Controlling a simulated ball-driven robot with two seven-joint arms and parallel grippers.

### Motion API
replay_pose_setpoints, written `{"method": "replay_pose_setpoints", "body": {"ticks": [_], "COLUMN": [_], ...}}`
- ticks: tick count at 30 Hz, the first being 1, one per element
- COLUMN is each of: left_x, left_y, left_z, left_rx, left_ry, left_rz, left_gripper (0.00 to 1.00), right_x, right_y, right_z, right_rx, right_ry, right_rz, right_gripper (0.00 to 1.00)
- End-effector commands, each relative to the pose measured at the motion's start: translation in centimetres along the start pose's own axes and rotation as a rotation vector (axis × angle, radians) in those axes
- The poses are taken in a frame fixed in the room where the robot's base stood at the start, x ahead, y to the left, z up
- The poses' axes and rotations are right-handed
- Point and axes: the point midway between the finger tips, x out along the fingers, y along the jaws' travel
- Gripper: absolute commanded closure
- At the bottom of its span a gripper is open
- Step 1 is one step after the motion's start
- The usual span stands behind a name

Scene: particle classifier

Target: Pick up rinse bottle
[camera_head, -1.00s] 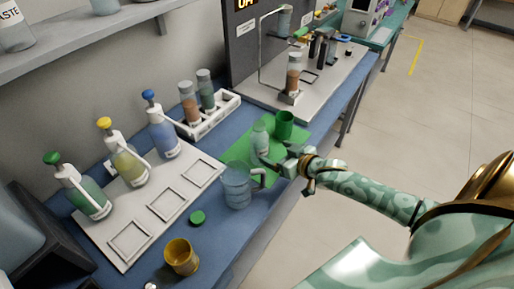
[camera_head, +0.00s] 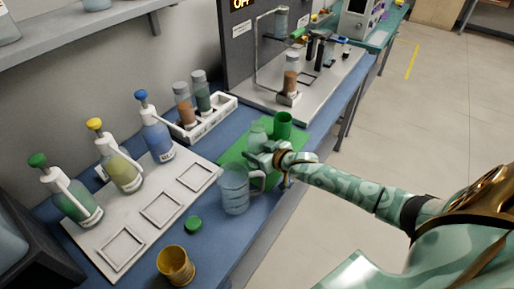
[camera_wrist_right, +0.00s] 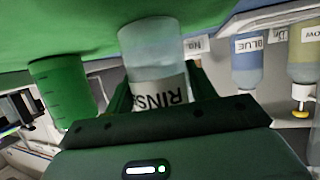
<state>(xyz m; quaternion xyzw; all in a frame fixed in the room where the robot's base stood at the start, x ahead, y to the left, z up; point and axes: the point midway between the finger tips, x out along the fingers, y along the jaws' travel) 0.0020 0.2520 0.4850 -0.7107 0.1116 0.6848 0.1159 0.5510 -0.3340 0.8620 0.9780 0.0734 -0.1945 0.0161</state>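The rinse bottle (camera_head: 257,134), pale and translucent, stands on the green mat (camera_head: 233,156) beside a green beaker (camera_head: 283,125). In the right wrist view, where the scene appears upside down, the bottle (camera_wrist_right: 160,70) shows a label reading "RINS". My right gripper (camera_head: 259,152) is at the bottle's near side. In the wrist view its fingers (camera_wrist_right: 160,90) lie on both sides of the bottle; whether they press on it is unclear. The green beaker (camera_wrist_right: 62,88) is just outside the fingers. My left gripper is not in view.
A clear jug (camera_head: 234,190) stands close in front of my right gripper. A green cap (camera_head: 193,225) and a yellow cup (camera_head: 176,264) are nearer. Blue, yellow and green pump bottles stand on a white tray (camera_head: 127,222). A vial rack (camera_head: 222,111) is behind.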

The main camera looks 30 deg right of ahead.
Motion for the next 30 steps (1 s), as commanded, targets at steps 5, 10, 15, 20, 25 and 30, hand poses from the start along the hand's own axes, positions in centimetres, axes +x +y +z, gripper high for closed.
{"method": "replay_pose_setpoints", "body": {"ticks": [5,10,15,20,25,30], "left_x": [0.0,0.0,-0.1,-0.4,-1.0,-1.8], "left_y": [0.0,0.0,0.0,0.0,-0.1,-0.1], "left_z": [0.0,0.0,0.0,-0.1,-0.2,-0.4], "left_rx": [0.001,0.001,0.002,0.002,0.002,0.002], "left_ry": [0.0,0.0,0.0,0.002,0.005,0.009], "left_rz": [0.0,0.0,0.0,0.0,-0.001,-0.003], "left_gripper": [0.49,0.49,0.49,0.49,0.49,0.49], "right_x": [0.0,0.0,-0.1,-0.3,-0.7,-1.3], "right_y": [0.0,0.0,0.0,0.0,0.0,0.0], "right_z": [-0.1,-0.1,-0.2,-0.8,-1.9,-3.2], "right_rx": [0.0,0.0,0.0,0.0,0.0,0.0], "right_ry": [0.002,0.002,0.002,0.003,0.005,0.004], "right_rz": [0.0,0.0,0.0,0.0,-0.001,0.0], "right_gripper": [0.8,0.8,0.8,0.8,0.8,0.8]}}
